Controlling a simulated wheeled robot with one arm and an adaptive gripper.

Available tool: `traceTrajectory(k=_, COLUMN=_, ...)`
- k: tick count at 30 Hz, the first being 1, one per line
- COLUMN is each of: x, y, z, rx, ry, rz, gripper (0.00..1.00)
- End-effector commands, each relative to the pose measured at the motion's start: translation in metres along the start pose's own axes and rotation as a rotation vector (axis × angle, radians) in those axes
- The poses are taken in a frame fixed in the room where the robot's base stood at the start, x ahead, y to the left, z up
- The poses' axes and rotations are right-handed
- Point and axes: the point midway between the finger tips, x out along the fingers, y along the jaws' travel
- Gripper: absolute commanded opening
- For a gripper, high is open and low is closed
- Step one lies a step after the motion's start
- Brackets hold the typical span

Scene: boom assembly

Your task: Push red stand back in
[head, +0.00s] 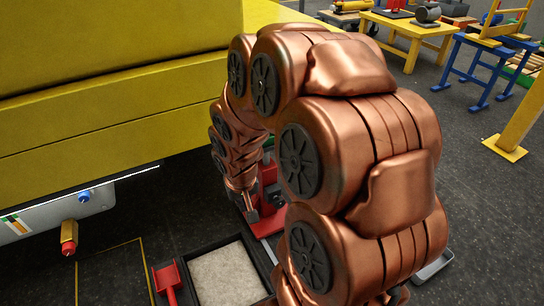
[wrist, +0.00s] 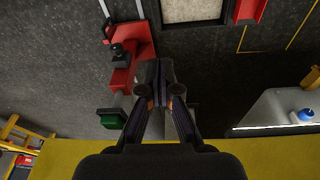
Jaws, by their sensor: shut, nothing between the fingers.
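A red stand (head: 271,221) is partly hidden behind my arm in the head view, on the dark floor beside the yellow machine. In the wrist view the red stand (wrist: 141,32) lies at the upper left, with a red arm and a black knob-like part on it. My gripper (wrist: 160,76) is shut and empty, its fingertips just below and right of the red stand in the wrist view. In the head view my gripper (head: 250,212) points down beside the stand, mostly hidden by my arm. I cannot tell whether it touches the stand.
A yellow machine body (head: 110,105) overhangs the floor at left. A dark-rimmed tray (head: 188,258) and a red bracket (head: 168,279) lie in front. A white box (head: 40,220) with blue and red fittings is at left. A green block (wrist: 111,118) shows near the gripper.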

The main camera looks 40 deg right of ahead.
Motion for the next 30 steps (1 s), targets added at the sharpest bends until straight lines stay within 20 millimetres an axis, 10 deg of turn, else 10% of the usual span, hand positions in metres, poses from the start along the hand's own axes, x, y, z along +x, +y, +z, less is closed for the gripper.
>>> traceTrajectory(k=15, x=0.154, y=0.076, z=-0.116, rx=0.498, ry=0.4, rz=-0.329, gripper=0.0)
traceTrajectory(k=30, x=0.188, y=0.169, z=-0.144, rx=1.08, ry=0.813, rz=-0.92, gripper=0.0)
